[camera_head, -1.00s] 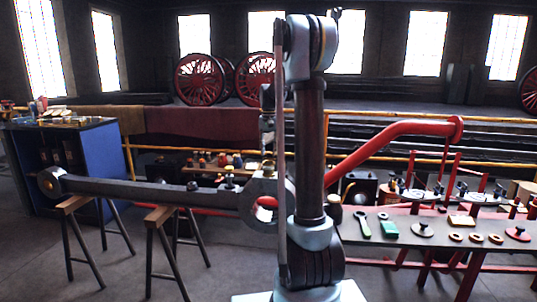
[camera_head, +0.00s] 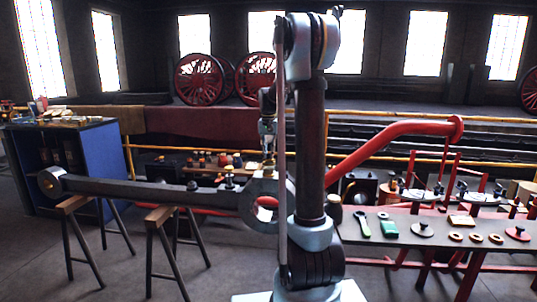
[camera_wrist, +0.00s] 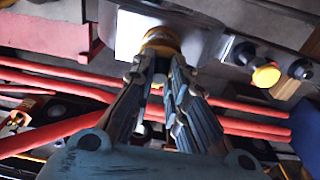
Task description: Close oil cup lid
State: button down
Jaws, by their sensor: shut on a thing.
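A connecting rod (camera_head: 150,189) lies across two trestles, with its big end (camera_head: 257,188) at the right, partly behind my arm. In the wrist view, a round brass-yellow oil cup lid (camera_wrist: 160,38) sits at my fingertips, over a pale metal block. My gripper (camera_wrist: 160,58) is shut on it. I cannot tell lid from cup body clearly there. In the head view, my gripper (camera_head: 268,147) is small, just above the big end and partly hidden by my arm. A second yellow knob (camera_wrist: 266,74) stands on the metal to the right in the wrist view.
A red curved pipe (camera_head: 390,132) rises behind my arm. A blue cabinet (camera_head: 90,165) stands at the left. The floor at front left is clear.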

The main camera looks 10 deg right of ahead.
jog(key=shift+s+a+f+t+h, duration=0.15)
jog(key=shift+s+f+t+h, duration=0.2)
jog(key=shift+t, duration=0.6)
jog(key=shift+s+a+f+t+h, duration=0.1)
jog(key=shift+s+f+t+h, duration=0.25)
jog(key=shift+t, duration=0.6)
jog(key=shift+s+f, duration=0.1)
jog(key=c, duration=1.6)
grip_release()
jog(key=shift+o, duration=0.2)
jog(key=v, duration=1.1)
jog(key=shift+r, duration=0.4)
jog(key=s+f+n, duration=0.1)
jog(key=s+f, duration=0.6)
jog(key=s, duration=0.5)
jog(key=s+d+f+n+g+y, duration=0.1)
jog(key=s+f, duration=0.7)
jog(key=s, duration=0.5)
jog(key=s+d+f+n+g, duration=0.1)
jog(key=s+f, duration=0.6)
jog(key=s, duration=0.5)
jog(key=shift+s+f+n+y, duration=0.25)
jog(key=shift+f+n+y, duration=0.05)
jog(key=shift+f+n, duration=0.1)
